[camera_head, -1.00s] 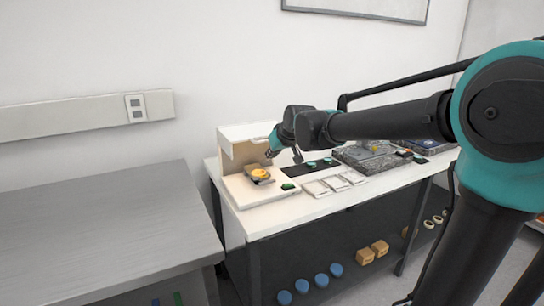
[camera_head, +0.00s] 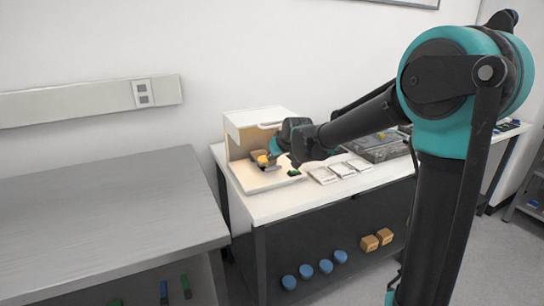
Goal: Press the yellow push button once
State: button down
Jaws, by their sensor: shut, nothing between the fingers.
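The yellow push button (camera_head: 262,158) sits on a small grey block inside an open-fronted white and beige housing (camera_head: 247,121) at the left end of the white bench. Only part of its yellow shows; my gripper hides some of it. My gripper (camera_head: 271,154) is shut and empty, tilted down to the left at the button's right side. I cannot tell whether its tip touches the button.
A small green piece (camera_head: 293,173) lies at the front right of the housing. White cards (camera_head: 342,170) and a grey granite block (camera_head: 376,149) are further right. Blue cylinders (camera_head: 306,271) and tan blocks (camera_head: 384,236) sit below. A bare grey table (camera_head: 100,205) stands left.

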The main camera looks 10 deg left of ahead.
jog(key=shift+f, duration=0.7)
jog(key=shift+s+f, duration=0.15)
jog(key=shift+f, duration=0.1)
jog(key=shift+d, duration=0.1)
jog(key=v, duration=0.8)
jog(key=shift+r, duration=0.25)
jog(key=shift+w, duration=0.25)
